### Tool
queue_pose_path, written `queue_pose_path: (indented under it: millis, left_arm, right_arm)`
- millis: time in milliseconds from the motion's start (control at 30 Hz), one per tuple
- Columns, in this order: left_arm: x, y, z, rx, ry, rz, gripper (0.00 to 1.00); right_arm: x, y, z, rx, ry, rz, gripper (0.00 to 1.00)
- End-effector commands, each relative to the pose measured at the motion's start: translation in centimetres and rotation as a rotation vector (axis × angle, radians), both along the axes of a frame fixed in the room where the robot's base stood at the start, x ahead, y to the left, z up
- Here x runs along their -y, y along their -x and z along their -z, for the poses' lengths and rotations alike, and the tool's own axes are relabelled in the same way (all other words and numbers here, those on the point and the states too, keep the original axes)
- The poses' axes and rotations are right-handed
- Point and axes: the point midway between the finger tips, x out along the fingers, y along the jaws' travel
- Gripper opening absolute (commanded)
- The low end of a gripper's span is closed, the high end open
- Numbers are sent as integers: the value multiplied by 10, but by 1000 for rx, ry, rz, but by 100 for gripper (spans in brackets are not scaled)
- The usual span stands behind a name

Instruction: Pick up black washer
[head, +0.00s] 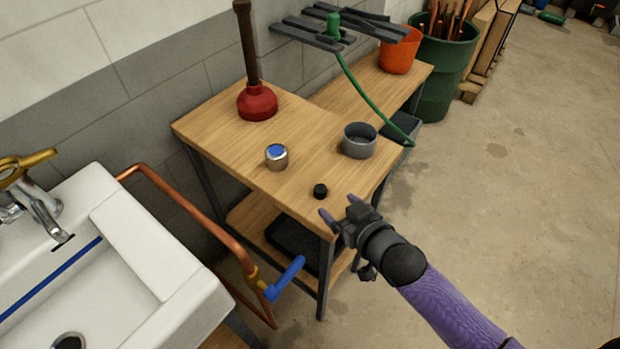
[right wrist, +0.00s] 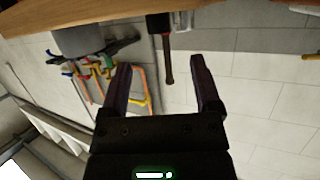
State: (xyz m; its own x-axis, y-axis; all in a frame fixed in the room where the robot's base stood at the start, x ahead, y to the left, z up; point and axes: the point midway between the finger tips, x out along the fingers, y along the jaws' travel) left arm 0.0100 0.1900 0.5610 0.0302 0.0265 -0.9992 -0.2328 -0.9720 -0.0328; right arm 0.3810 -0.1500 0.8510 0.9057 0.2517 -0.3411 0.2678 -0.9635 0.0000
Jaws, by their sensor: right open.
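The black washer (head: 320,191) looks like a small dark round piece. It lies on the wooden bench top near its front corner, in the head view. My right gripper (head: 339,208) is just to the right of and nearer than the washer, at the bench's front corner. It is apart from the washer. In the right wrist view its two fingers (right wrist: 160,66) are spread with nothing between them. The washer cannot be made out in that view. My left gripper is not in view.
On the wooden bench (head: 225,124) stand a metal cylinder with a blue top (head: 277,157), a grey round cup (head: 360,141) and a red plunger (head: 257,102). A white sink (head: 145,250) and copper pipe (head: 200,218) are left.

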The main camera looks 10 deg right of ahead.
Motion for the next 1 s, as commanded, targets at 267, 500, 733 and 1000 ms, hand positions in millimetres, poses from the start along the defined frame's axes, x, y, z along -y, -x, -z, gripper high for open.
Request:
queue_pose_path:
  millis: [267,500,733,1000]
  left_arm:
    - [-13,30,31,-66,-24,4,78]
    - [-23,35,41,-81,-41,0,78]
    - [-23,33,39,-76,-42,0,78]
    - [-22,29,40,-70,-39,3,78]
  right_arm:
    - [-11,-45,26,-2,0,1,81]
    - [-18,-71,31,-4,0,1,81]
    - [-18,-71,30,-3,0,1,66]
    - [-18,-70,30,-3,1,1,9]
